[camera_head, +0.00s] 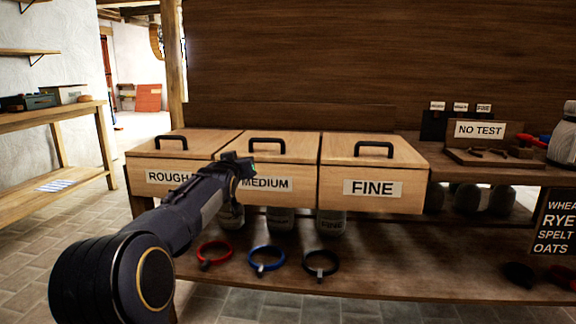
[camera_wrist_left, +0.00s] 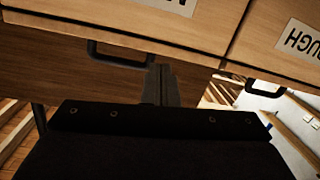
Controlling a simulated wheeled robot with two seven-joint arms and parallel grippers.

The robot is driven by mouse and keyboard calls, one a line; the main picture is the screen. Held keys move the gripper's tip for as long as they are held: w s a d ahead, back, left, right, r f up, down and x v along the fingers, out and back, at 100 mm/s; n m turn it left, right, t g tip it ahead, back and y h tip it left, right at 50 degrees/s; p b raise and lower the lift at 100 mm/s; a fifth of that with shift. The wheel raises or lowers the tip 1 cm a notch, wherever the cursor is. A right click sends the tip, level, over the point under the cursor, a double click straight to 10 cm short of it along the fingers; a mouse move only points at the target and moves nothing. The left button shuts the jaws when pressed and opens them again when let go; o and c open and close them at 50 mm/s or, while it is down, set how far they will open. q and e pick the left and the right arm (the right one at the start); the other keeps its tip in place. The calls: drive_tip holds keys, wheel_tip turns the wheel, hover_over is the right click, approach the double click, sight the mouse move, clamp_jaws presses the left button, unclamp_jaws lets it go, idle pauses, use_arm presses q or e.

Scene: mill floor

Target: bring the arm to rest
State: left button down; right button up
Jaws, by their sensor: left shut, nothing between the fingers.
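My left arm (camera_head: 195,205) comes in from the lower left in the head view and reaches up toward the wooden bins. My left gripper (camera_head: 243,166) is shut and empty. It is in front of the bins, around the border between ROUGH and MEDIUM, and covers part of the ROUGH label. In the left wrist view the closed fingers (camera_wrist_left: 160,85) show beside the black handle (camera_wrist_left: 120,58) of a bin; I cannot tell whether they touch anything. My right gripper is not in view.
Three lidded bins, ROUGH (camera_head: 150,160), MEDIUM (camera_head: 285,200) and FINE (camera_head: 345,204), stand in a row with their lids down. Red (camera_head: 214,254), blue (camera_head: 266,260) and black (camera_head: 321,265) rings lie on the shelf below.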

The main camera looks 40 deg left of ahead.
use_arm(q)
drive_tip(key=s+d+f+m+g+h+p, duration=0.2)
drive_tip(key=s+d+f+g+h, duration=0.15)
drive_tip(key=s+d+f, duration=0.7)
drive_tip(key=s+d+f+m+g+h+p, duration=0.1)
drive_tip(key=s+d+f+m+g+h, duration=0.15)
drive_tip(key=s+d+h, duration=0.9)
drive_tip(key=s+d+f+m+g+y+p, duration=0.25)
drive_tip(key=s+d+f, duration=0.4)
drive_tip(key=d, duration=1.15)
wheel_tip(320, 180, up, 36)
drive_tip(key=p, duration=3.7)
drive_tip(key=shift+s+d+r+h, duration=0.2)
drive_tip(key=shift+s+d+h, duration=0.15)
drive_tip(key=shift+h, duration=0.1)
drive_tip(key=shift+w+d, duration=0.1)
